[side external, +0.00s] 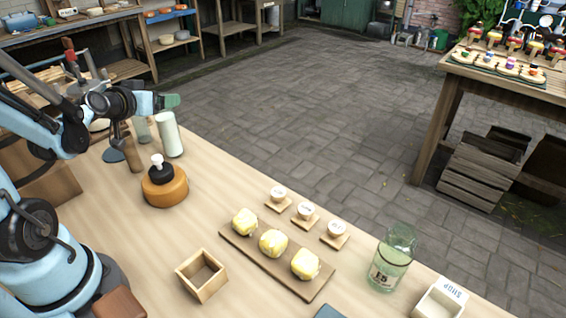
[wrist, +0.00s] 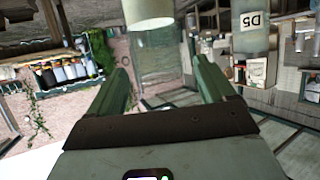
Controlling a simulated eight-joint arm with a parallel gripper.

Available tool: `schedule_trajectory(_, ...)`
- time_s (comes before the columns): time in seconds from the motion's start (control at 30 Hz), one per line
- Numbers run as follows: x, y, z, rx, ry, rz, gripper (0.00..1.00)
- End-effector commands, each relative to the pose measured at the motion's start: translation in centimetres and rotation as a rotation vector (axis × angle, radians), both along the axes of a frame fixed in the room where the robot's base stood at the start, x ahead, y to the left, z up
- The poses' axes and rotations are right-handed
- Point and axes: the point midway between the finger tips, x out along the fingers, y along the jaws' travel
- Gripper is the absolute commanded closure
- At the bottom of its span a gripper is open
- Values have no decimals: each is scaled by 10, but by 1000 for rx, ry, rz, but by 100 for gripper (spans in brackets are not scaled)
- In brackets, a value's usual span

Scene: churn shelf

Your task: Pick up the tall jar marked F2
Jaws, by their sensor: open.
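My gripper (side external: 172,101) is above the back left of the wooden table in the side view, its green fingers near the top of a tall pale jar (side external: 168,136). In the wrist view my gripper (wrist: 160,72) is open, with nothing between its fingers. A pale cylindrical thing (wrist: 150,12) shows at the top edge there, beyond the fingers. A clear jar (wrist: 250,40) with a label that seems to read D5 is at upper right. Another clear jar (side external: 142,130) stands left of the pale jar. I cannot read F2 on any jar.
An orange round pot (side external: 164,186) with a black and white top stands in front of the pale jar. A small wooden box (side external: 201,275), a board (side external: 243,250) with yellow lumps and a glass jar (side external: 391,262) with an unclear label stand further right. Bare table lies between.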

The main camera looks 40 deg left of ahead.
Motion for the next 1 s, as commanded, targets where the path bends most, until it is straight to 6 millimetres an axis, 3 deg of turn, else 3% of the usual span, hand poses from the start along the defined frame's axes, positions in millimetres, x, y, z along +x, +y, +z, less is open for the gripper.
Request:
schedule_trajectory(0.33,25,12,-13,1,-1,1,17)
schedule_trajectory(0.73,30,15,-15,0,0,2,17)
schedule_trajectory(1.0,30,15,-15,0,0,2,59)
